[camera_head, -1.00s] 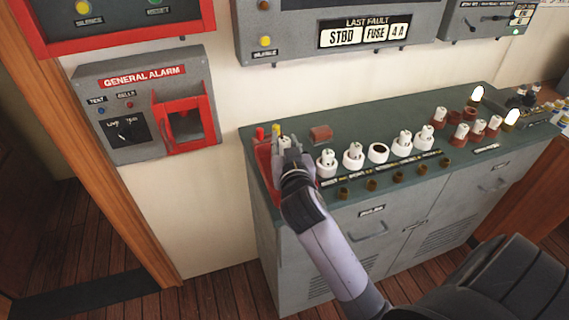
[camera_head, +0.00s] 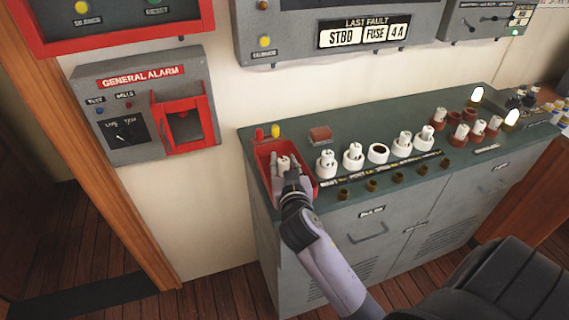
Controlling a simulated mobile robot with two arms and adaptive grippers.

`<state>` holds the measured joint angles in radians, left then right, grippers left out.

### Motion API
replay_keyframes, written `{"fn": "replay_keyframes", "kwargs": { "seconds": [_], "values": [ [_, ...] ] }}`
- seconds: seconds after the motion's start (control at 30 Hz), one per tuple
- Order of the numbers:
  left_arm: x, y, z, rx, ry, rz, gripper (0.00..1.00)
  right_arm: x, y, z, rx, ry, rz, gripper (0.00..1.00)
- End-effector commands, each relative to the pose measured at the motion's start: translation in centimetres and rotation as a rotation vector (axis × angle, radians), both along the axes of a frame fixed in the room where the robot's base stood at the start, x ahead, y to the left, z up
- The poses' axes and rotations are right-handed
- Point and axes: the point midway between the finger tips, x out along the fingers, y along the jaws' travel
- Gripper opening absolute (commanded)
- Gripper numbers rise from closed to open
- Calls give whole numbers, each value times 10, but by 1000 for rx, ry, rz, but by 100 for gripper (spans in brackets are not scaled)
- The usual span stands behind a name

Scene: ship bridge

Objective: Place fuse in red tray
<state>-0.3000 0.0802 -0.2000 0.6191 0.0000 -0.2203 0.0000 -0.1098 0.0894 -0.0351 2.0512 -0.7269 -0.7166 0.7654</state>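The red tray (camera_head: 263,160) is an open box at the left end of the green-topped console. My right gripper (camera_head: 287,165) points down into it from the front. A white fuse (camera_head: 284,162) shows between its fingertips, inside the outline of the tray. The fingers stand on either side of the fuse; I cannot tell whether they press on it. The fuse's lower end and the tray floor under the gripper are hidden. My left gripper is not in view.
On the console (camera_head: 350,138), a row of white fuse holders (camera_head: 353,155) stands right of the tray. A brown-red block (camera_head: 320,134) lies behind them. A red and a yellow peg (camera_head: 276,131) stand behind the tray. A dark chair (camera_head: 510,275) is at the lower right.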

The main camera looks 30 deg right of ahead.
Motion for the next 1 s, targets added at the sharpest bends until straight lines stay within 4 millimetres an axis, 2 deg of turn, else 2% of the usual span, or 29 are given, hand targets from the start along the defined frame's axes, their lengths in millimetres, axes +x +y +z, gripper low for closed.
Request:
{"fn": "replay_keyframes", "kwargs": {
  "seconds": [0.23, 0.6, 0.77, 1.0],
  "values": [
    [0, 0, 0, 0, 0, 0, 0, 0, 0, 0, 0, 1, 0, 46],
    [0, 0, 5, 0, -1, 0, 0, -1, 0, 6, -1, 2, 0, 46],
    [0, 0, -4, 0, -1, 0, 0, -25, 12, 4, 4, 1, 2, 46],
    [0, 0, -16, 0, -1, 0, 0, -72, 33, 11, 4, 2, 1, 46]
  ]
}}
